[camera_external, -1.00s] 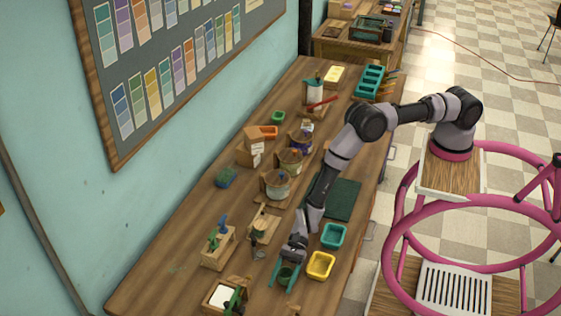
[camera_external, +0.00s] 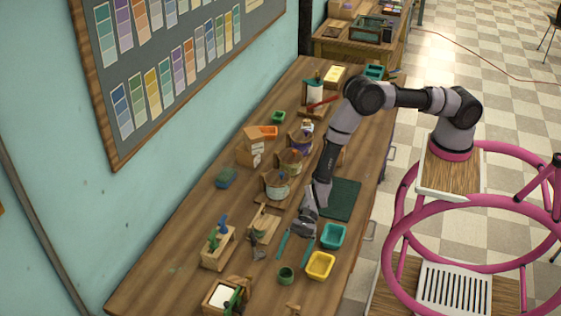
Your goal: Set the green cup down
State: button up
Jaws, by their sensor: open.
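The green cup (camera_external: 286,275) stands upright on the wooden table near its front end, left of the yellow tray. My gripper (camera_external: 294,248) is open, with its two teal fingers apart and nothing seen between them. It is above and behind the cup in the picture, clear of it.
A yellow tray (camera_external: 320,265) and a teal tray (camera_external: 333,236) lie right of the cup. A wooden rack (camera_external: 219,248) and a wooden box with white inside (camera_external: 222,297) stand to the left. A dark green mat (camera_external: 344,199) lies behind. Bare table (camera_external: 180,262) shows at the left.

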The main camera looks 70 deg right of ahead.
jog(key=shift+v, duration=1.3)
jog(key=w+d+r+n+g, duration=0.1)
jog(key=d+r+n, duration=0.25)
jog(key=r, duration=0.55)
jog(key=w+d+r+n, duration=0.2)
jog(key=d+r, duration=0.2)
jog(key=r, duration=0.6)
jog(key=s+d+r+n+h, duration=0.3)
jog(key=d+r+n, duration=0.1)
jog(key=d+r, duration=1.05)
jog(key=s+d+r+n+t+h, duration=0.1)
jog(key=s+d+r, duration=0.3)
jog(key=d, duration=0.6)
jog(key=s+d+r+n+t+h, duration=0.2)
jog(key=s+d+r+t+h, duration=0.1)
jog(key=s+d, duration=0.6)
jog(key=s+d+r+n+t+h, duration=0.2)
jog(key=s+d, duration=0.4)
jog(key=d, duration=0.6)
notch_tip(320, 180, up, 3)
jog(key=shift+s+d+f+t+h, duration=0.15)
jog(key=shift+s+d+t+h, duration=0.25)
jog(key=shift+t+h, duration=0.55)
jog(key=shift+g+h, duration=0.25)
